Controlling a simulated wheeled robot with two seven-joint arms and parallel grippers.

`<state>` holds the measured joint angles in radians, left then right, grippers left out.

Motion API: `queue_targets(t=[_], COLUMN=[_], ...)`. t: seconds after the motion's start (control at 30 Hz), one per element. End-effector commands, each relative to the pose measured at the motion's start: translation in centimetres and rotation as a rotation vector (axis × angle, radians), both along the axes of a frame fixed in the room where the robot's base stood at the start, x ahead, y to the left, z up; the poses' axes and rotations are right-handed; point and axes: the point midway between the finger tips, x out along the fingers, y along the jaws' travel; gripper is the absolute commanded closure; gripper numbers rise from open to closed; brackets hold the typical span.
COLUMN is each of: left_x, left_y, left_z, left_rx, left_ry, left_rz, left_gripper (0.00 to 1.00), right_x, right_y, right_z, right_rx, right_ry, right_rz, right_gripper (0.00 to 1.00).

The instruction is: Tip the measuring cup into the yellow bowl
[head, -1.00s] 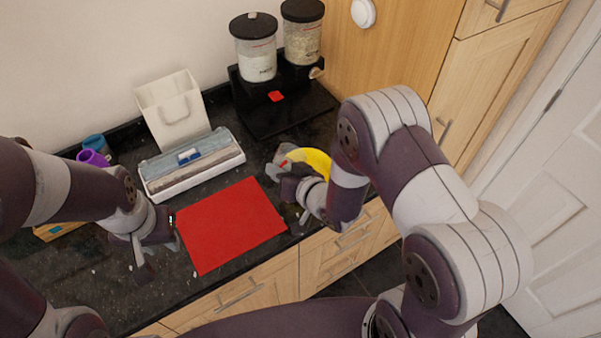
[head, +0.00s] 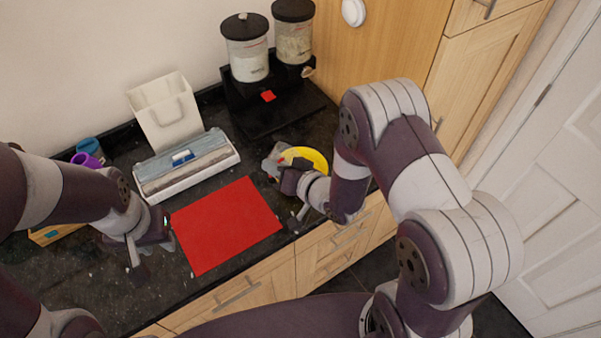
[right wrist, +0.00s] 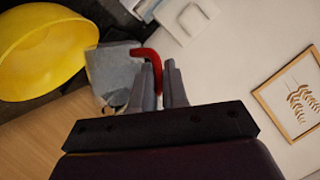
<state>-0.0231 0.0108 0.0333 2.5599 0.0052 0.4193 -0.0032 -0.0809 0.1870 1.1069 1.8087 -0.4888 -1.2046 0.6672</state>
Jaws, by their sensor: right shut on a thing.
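The yellow bowl (head: 308,156) stands on the dark counter and is partly hidden by my right arm. In the right wrist view the bowl (right wrist: 72,42) fills the upper left. The measuring cup is a greyish clear cup (right wrist: 112,72) with a red handle (right wrist: 151,57). My right gripper (right wrist: 162,85) is shut on the handle, with the cup beside the bowl's rim in that view. In the head view the cup (head: 272,159) shows left of the bowl; its contents and exact tilt are unclear. My left gripper (head: 153,256) is open and empty, left of the red mat.
A red mat (head: 226,226) lies mid-counter. Behind it are a white tray (head: 190,178) and a white holder (head: 168,112). A black dispenser stand (head: 275,108) with two canisters is at the back. Purple and blue cups (head: 88,153) stand at left. The counter's front edge is close to my right gripper.

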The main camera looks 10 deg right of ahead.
Motion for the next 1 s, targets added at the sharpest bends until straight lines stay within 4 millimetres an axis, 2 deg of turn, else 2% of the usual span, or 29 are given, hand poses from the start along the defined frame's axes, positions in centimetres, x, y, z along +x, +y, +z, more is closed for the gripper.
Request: queue_targets(t=[0.47, 0.7, 1.0], left_x=[0.0, 0.0, -0.01], left_y=[0.0, 0.0, 0.0], left_z=[0.02, 0.33, 0.3], left_rx=[0.0, 0.0, 0.0], left_ry=[0.0, 0.0, 0.0], left_rz=[0.0, 0.0, 0.0], left_gripper=[0.65, 0.65, 0.65], right_x=[0.03, 0.2, 0.21], right_y=[-0.03, -0.49, -0.5], right_z=[0.06, 0.46, 0.48], right_rx=[0.006, 0.104, 0.116], right_ry=[0.001, 0.037, 0.041], right_rz=[0.001, 0.001, 0.0], right_gripper=[1.0, 1.0, 1.0])
